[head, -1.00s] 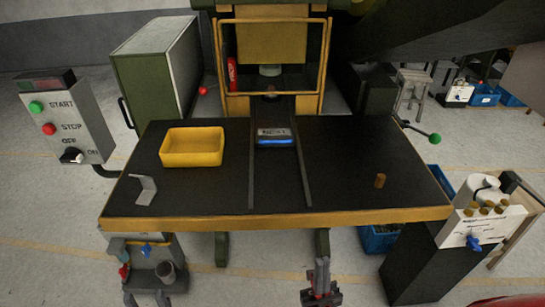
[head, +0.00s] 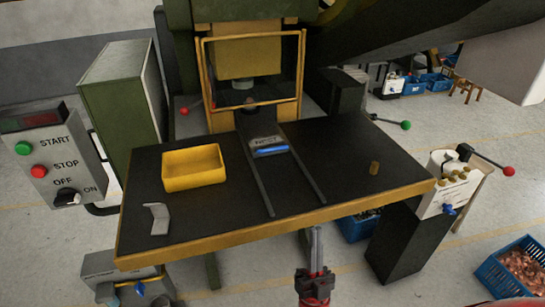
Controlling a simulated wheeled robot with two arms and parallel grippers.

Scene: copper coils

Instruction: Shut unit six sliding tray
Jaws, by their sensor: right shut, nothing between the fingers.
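The sliding tray is, as far as I can tell, the grey block marked NEST (head: 267,142) with a blue front bar (head: 271,151). It sits between two dark rails (head: 308,180) on the black table, in front of the press's framed opening (head: 250,85). It stands out of the opening, on the table side. No unit number is readable. My right gripper (head: 317,232) is shut and empty, pointing up in the picture at the table's front edge, below and right of the tray and apart from it.
A yellow bin (head: 193,167) and bent metal piece (head: 157,218) lie left on the table, a small brown cylinder (head: 374,168) right. A START/STOP control box (head: 50,155) stands left. A lever box (head: 452,187) and crate of copper coils (head: 515,270) are right. The table's front middle is clear.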

